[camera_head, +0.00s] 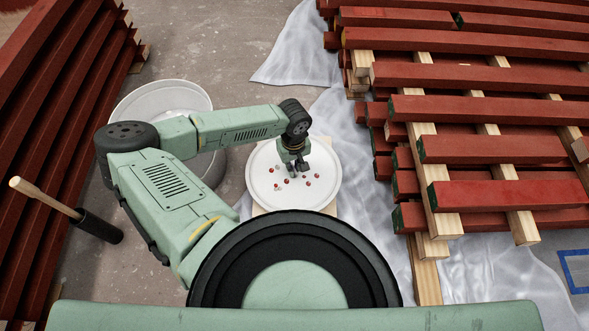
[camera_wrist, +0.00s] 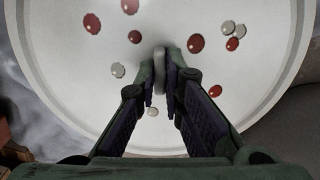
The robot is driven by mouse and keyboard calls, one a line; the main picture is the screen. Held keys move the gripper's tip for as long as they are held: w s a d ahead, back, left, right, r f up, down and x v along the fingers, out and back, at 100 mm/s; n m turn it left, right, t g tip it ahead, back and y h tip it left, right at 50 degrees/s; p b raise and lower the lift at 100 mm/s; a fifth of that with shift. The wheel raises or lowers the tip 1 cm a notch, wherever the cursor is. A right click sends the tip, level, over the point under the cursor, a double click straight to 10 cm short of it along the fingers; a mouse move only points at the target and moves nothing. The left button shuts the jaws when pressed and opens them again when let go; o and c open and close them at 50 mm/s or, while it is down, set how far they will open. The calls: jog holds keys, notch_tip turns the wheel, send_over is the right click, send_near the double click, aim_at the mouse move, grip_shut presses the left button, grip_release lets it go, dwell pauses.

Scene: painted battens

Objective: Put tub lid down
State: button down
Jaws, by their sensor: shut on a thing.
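The tub lid (camera_head: 262,190) is a white round disc with a raised rim, dotted with red and grey spots. It fills much of the wrist view (camera_wrist: 70,75). My gripper (camera_head: 297,168) is over its middle, pointing down. In the wrist view my gripper's fingertips (camera_wrist: 167,75) are closed on a thin grey piece at the lid's centre, which looks like its handle. Pale wood shows just below the lid's near edge; I cannot tell whether the lid touches it. A pale round tub (camera_head: 205,98) stands to the left, partly hidden behind my arm.
Stacks of red battens (camera_head: 470,148) on pale wood bearers stand close on the right. More red battens (camera_head: 45,130) lean at the left. A wooden-handled tool (camera_head: 45,198) with a black end stands at left. A grey sheet (camera_head: 300,50) covers part of the floor.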

jog(key=shift+w+d+f, duration=0.15)
jog(key=shift+w, duration=0.5)
jog(key=shift+f+b, duration=0.75)
jog(key=shift+f, duration=0.9)
jog(key=shift+f, duration=0.1)
jog(key=shift+f, duration=0.15)
jog(key=c, duration=1.7)
grip_release()
notch_tip(320, 180, up, 12)
jog(key=p, duration=0.3)
jog(key=shift+r+p, duration=0.25)
jog(key=shift+p, duration=0.05)
